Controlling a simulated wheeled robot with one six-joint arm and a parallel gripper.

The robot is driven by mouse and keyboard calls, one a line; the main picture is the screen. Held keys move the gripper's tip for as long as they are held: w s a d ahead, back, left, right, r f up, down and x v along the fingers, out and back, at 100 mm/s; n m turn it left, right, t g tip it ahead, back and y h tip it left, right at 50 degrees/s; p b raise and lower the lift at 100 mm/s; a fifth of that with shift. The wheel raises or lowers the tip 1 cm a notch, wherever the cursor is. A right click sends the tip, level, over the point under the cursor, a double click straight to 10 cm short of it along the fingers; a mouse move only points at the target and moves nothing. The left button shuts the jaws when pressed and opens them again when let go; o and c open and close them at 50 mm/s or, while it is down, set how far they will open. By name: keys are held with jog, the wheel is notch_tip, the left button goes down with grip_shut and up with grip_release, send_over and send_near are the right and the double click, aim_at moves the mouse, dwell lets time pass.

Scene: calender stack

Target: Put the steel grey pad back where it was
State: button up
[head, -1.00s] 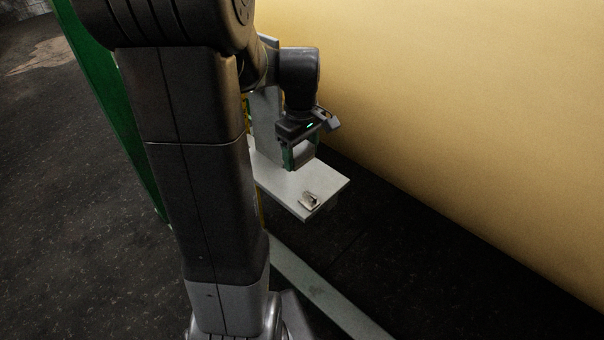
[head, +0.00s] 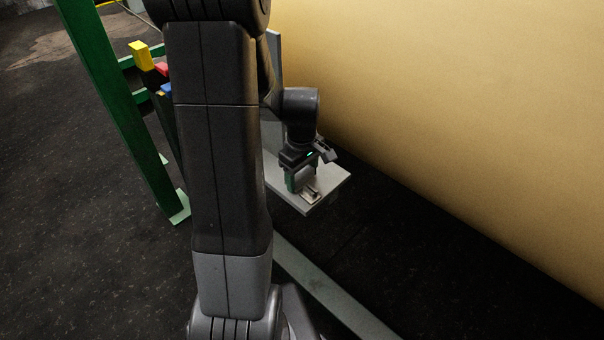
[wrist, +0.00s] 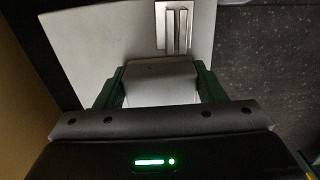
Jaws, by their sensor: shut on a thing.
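My gripper (head: 301,181) is low over the front part of a pale shelf (head: 336,182), its green fingers shut on the steel grey pad (wrist: 162,74). In the wrist view the pad spans the gap between the two fingers (wrist: 162,84). A small metal holder (wrist: 178,30) with upright ribs lies on the shelf just beyond the pad's far edge. It also shows in the head view (head: 313,193), right beside the gripper. I cannot tell whether the pad touches the shelf or the holder.
A large yellow-tan roll (head: 450,110) runs along the right. A green post (head: 125,120) stands at the left, with yellow, red and blue-topped items (head: 141,56) near it. The shelf is narrow, with dark floor (head: 390,250) beyond its edge.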

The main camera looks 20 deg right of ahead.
aim_at(302, 172)
jog(key=shift+f, duration=0.25)
jog(key=o, duration=0.9)
jog(key=shift+r, duration=0.1)
jog(key=shift+r, duration=0.1)
notch_tip(302, 172, up, 12)
jog(key=shift+r, duration=0.1)
jog(key=shift+f, duration=4.2)
jog(key=shift+f, duration=0.1)
